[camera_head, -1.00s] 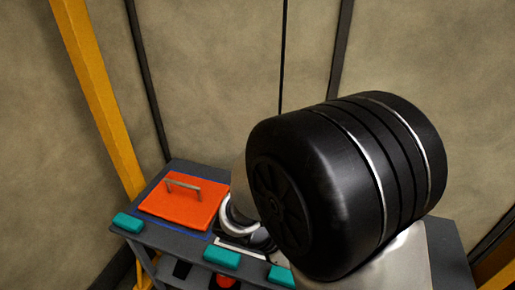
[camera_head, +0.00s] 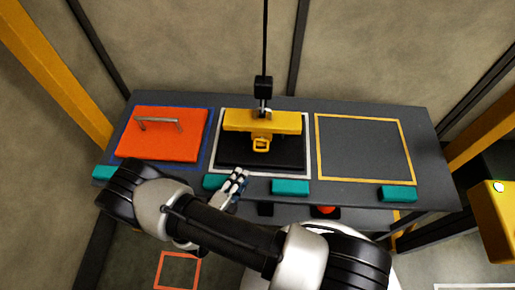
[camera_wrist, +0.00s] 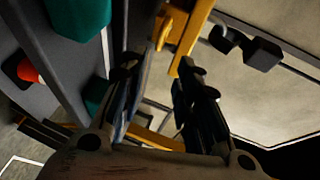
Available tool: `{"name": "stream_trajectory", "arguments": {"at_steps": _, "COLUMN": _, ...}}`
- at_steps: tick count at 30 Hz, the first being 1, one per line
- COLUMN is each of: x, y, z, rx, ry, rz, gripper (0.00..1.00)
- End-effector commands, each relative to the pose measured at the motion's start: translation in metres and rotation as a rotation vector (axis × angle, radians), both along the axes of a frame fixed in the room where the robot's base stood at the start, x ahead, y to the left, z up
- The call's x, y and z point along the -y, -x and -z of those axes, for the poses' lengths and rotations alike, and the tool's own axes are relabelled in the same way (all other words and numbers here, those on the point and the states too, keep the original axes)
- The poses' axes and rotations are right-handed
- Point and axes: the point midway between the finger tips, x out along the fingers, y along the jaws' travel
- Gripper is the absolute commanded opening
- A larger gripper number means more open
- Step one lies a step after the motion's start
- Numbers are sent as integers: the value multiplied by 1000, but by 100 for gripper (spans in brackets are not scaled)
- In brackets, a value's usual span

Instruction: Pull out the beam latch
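The yellow beam (camera_head: 262,121) lies across a black panel (camera_head: 270,161) inside a white outline on the bench. A yellow loop handle (camera_head: 261,144), which looks like the latch, sticks out from the beam's front middle. In the wrist view the beam (camera_wrist: 193,38) and the loop (camera_wrist: 164,30) show at the top, beyond my fingertips. My gripper (camera_head: 238,174) is in front of the panel, near the bench's front edge, to the left of and nearer than the loop. In the wrist view its two fingers (camera_wrist: 157,75) stand apart with nothing between them.
A black hoist block (camera_head: 263,87) hangs on a cable and meets the beam's top. An orange panel (camera_head: 160,134) with a grey handle lies left; an empty yellow-outlined area (camera_head: 365,148) lies right. Teal blocks (camera_head: 291,187) line the front edge. A red button (camera_head: 326,210) sits below.

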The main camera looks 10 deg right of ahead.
Motion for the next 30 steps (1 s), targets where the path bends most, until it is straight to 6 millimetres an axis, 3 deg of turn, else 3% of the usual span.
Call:
{"name": "stream_trajectory", "arguments": {"at_steps": 18, "x": 84, "y": -93, "z": 31, "rx": 4, "ry": -5, "rz": 10, "gripper": 30}}
{"name": "stream_trajectory", "arguments": {"at_steps": 24, "x": 100, "y": -113, "z": 36, "rx": 2, "ry": -5, "rz": 9, "gripper": 30}}
{"name": "stream_trajectory", "arguments": {"at_steps": 30, "x": 105, "y": -119, "z": 37, "rx": 2, "ry": -3, "rz": 5, "gripper": 30}}
